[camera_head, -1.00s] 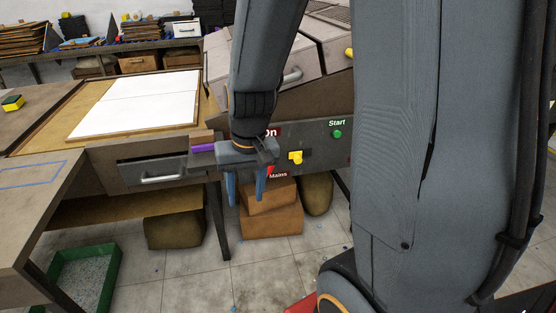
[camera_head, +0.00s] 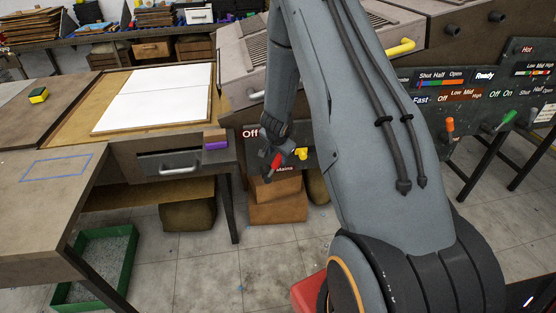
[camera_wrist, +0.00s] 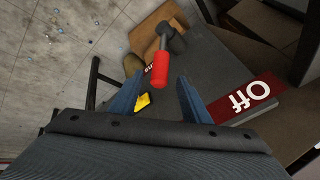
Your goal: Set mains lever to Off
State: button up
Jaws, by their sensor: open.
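The mains lever, with a red handle (camera_head: 276,160) on a dark shaft, is on the dark front panel above the "Mains" label (camera_head: 285,168). In the wrist view its red handle (camera_wrist: 160,70) lies between the two blue fingers of my gripper (camera_wrist: 160,80), with a visible gap to each side. The gripper is open. The red "Off" sign (camera_head: 250,134) is at the panel's left; it also shows upside down at the right of the wrist view (camera_wrist: 245,98). In the head view my gripper (camera_head: 277,152) is at the lever, its fingers hard to make out. My arm hides the "On" sign.
A yellow knob (camera_head: 301,153) sits just right of the lever and shows close behind the fingers in the wrist view (camera_wrist: 143,101). A drawer (camera_head: 178,164) and a purple item (camera_head: 216,145) are left of the panel. Brown boxes (camera_head: 278,208) stand below.

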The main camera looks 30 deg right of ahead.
aim_at(278, 158)
jog(key=shift+p+x, duration=0.55)
jog(key=shift+x, duration=2.95)
grip_shut()
